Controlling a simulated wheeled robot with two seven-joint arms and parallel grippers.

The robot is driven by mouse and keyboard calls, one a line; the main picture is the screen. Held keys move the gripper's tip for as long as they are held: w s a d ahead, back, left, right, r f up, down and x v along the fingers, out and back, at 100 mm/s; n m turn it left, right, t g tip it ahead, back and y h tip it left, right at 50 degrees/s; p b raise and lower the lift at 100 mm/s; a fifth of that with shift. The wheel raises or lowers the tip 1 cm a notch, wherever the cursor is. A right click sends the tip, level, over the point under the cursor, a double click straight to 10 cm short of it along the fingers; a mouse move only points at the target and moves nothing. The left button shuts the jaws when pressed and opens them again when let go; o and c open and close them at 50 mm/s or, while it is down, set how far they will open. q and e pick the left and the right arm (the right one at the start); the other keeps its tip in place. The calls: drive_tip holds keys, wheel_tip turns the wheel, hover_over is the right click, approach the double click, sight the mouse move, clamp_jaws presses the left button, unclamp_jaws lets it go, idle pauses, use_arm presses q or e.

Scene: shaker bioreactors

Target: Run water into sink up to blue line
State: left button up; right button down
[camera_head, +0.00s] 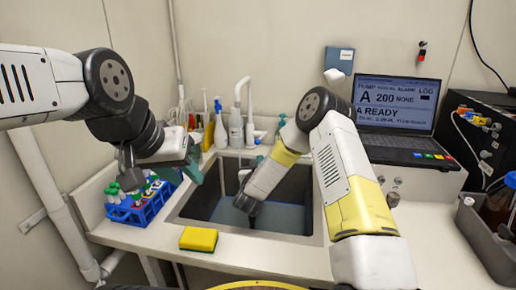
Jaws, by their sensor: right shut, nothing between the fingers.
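The sink (183,203) is a grey rectangular basin set in the white counter. Its floor looks bluish grey (285,219); I cannot tell whether this is water, and I cannot make out a blue line. The white tap (241,92) rises behind the basin, and my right arm hides part of the area below it. My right gripper (248,208) points down into the basin, shut and empty. My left gripper (194,168) is at the left edge of the sink, near the tube rack; its fingers are too unclear to tell open from shut.
A blue rack (140,213) with several capped tubes stands left of the sink. A yellow-green sponge (199,239) lies at the front edge. Bottles (221,130) stand behind the sink. A laptop (395,115) and black equipment (478,135) are at the right. The front counter is mostly clear.

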sight(262, 138)
drive_tip(key=shift+w+a+r, duration=0.1)
drive_tip(key=shift+w+r, duration=0.65)
drive_tip(key=shift+r, duration=0.2)
drive_tip(key=shift+w+a+r, duration=0.1)
drive_tip(key=shift+w+r, duration=0.65)
drive_tip(key=shift+r, duration=0.15)
drive_tip(key=shift+r, duration=0.1)
drive_tip(key=r+g, duration=0.1)
drive_tip(key=w+r, duration=0.1)
drive_tip(key=r, duration=0.1)
drive_tip(key=r+g, duration=0.1)
drive_tip(key=r, duration=0.1)
drive_tip(key=shift+w+d+r+g, duration=0.15)
drive_tip(key=shift+d+g, duration=0.1)
drive_tip(key=shift+g, duration=0.05)
drive_tip(key=shift+w+r, duration=0.25)
drive_tip(key=shift+r, duration=0.25)
drive_tip(key=shift+r, duration=0.1)
drive_tip(key=shift+y, duration=0.3)
